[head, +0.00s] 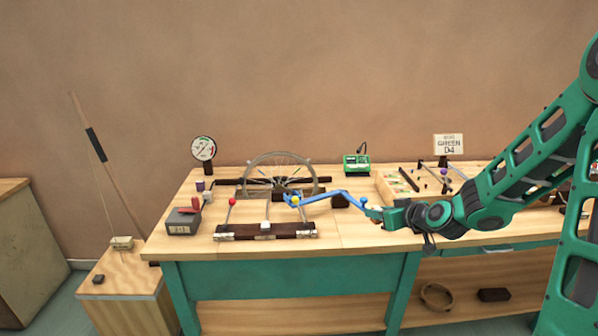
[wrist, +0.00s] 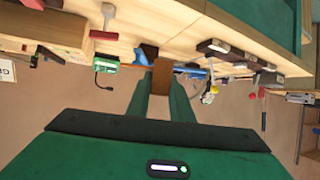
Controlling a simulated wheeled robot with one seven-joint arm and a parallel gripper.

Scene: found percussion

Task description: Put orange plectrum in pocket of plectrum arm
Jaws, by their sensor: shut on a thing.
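My gripper (head: 374,212) is over the front middle of the workbench, at the right end of the blue plectrum arm (head: 330,195). In the wrist view its two green fingers are shut on a flat brown-orange piece, which looks like the orange plectrum (wrist: 160,77). Blue parts of the plectrum arm (wrist: 147,52) show on both sides of the held piece. The pocket is hidden or too small to make out. I cannot tell whether the plectrum touches the arm. A yellow ball (head: 296,201) is at the arm's left end.
A spoked wheel (head: 281,158) stands behind the blue arm. A dark rail with levers (head: 265,231) lies front left, beside a grey box (head: 183,222). A green device (head: 356,164) stands at the back. A wooden tray (head: 388,192) is just behind my gripper.

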